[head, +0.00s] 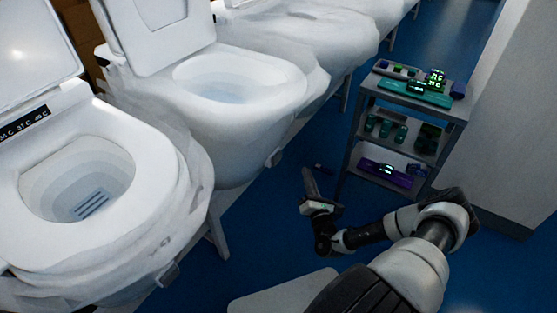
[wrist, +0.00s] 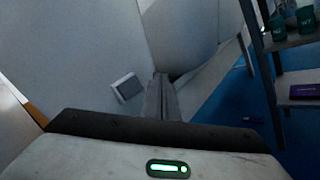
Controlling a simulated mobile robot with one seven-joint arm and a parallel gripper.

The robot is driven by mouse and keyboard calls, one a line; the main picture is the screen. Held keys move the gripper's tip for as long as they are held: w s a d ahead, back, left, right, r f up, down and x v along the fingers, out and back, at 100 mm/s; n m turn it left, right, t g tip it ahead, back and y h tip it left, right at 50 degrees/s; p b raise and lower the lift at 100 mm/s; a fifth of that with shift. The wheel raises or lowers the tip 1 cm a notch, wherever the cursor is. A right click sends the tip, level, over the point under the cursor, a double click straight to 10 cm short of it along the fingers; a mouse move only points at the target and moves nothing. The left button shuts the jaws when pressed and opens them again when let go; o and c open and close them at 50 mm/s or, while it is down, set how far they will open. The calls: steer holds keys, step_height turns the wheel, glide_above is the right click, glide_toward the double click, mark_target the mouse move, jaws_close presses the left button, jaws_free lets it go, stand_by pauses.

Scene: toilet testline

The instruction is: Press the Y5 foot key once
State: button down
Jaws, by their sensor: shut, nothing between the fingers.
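My gripper (head: 307,172) is shut and empty, low over the blue floor, to the right of the second toilet (head: 240,90) in the head view. In the wrist view its fingertips (wrist: 160,78) point ahead along a white toilet's side. A small grey square key (wrist: 126,88) sits on that white surface, just left of the fingers and apart from them in the picture. In the head view a small grey block (head: 274,158) sticks out from the second toilet's lower side, left of my gripper. A similar block (head: 168,273) is on the nearest toilet. No Y5 label is readable.
A grey shelf cart (head: 352,150) with devices and bottles stands right of my gripper, and its leg shows in the wrist view. A small dark item (head: 322,168) lies on the floor near the fingers. A white wall (head: 510,130) is far right. Blue floor between is clear.

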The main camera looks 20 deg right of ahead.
mark_target(281, 156)
steer(key=w+a+b, duration=0.1)
steer(key=w+a, duration=0.4)
steer(key=w, duration=0.1)
steer(key=shift+w, duration=0.2)
stand_by(2.0)
steer(key=shift+w+a, duration=0.2)
steer(key=shift+w+a, duration=0.25)
steer(key=shift+w, duration=0.1)
stand_by(0.7)
stand_by(0.4)
steer(key=shift+s+d+p, duration=0.35)
steer(key=shift+s+d, duration=0.1)
steer(key=shift+s, duration=0.2)
steer(key=shift+s+d, duration=0.1)
steer(key=shift+s+d+p, duration=0.35)
steer(key=shift+s+d, duration=0.4)
steer(key=shift+s, duration=0.2)
steer(key=shift+s+d+p, duration=0.3)
steer(key=shift+s+d, duration=0.45)
steer(key=shift+s, duration=0.2)
steer(key=shift+r, duration=0.1)
